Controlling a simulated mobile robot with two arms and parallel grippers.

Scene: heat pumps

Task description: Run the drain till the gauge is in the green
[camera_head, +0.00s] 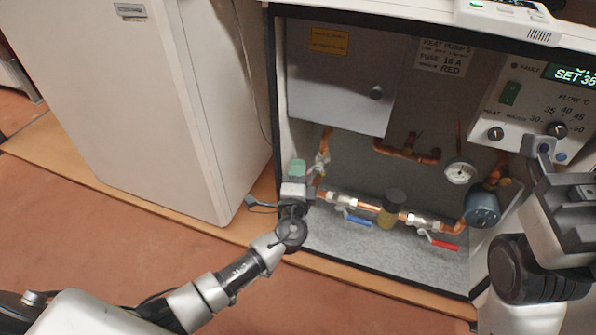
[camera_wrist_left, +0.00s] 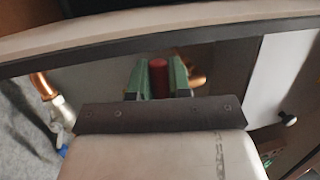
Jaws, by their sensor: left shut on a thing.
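The round white pressure gauge (camera_head: 461,171) is on the right inside the open cabinet; its needle and coloured band are too small to read. My left gripper (camera_head: 297,168) is at the cabinet's left inner side, next to a brass and copper fitting (camera_head: 320,165). In the left wrist view its green fingers (camera_wrist_left: 159,78) are shut on a dark red cylindrical knob (camera_wrist_left: 158,76). The head view hides this knob. My right gripper (camera_head: 553,153) is at the right, in front of the control panel; its finger opening is unclear.
A blue-handled valve (camera_head: 356,218), brass filter body (camera_head: 391,209) and red-handled valve (camera_head: 442,243) line the lower pipe. A blue-grey pump (camera_head: 482,208) is at right. The control panel (camera_head: 520,105) has knobs and a green switch. A white appliance (camera_head: 140,100) stands left.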

